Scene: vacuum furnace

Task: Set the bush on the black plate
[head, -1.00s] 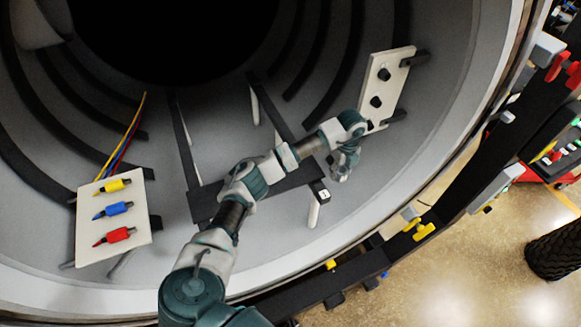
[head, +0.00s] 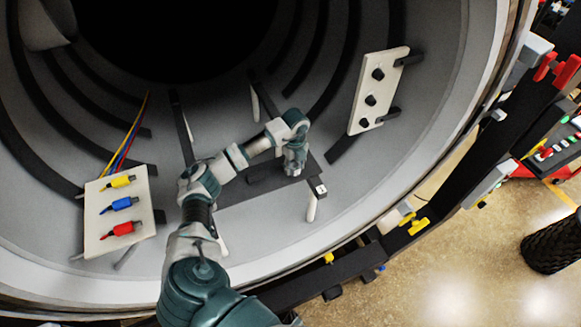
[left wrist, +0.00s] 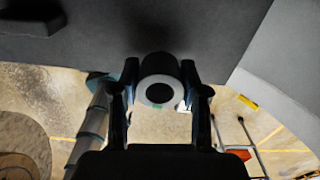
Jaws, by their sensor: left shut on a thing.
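The black plate (head: 235,200) lies across the dark rails at the front of the furnace floor. My left gripper (head: 293,172) is over the right part of this plate, pointing down. In the left wrist view the bush (left wrist: 160,69) is a short dark cylinder with a pale ring face and a dark hole. It sits between the two fingers of my left gripper (left wrist: 160,95), which are shut on it. The bush is hidden in the head view. I cannot tell whether it touches the plate. My right gripper is not in view.
A white panel (head: 108,236) with yellow, blue and red connectors stands at the left. Another white panel (head: 365,85) with black knobs stands at the right. A small white-marked block (head: 320,190) is at the plate's right end. The furnace rim (head: 390,215) curves in front.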

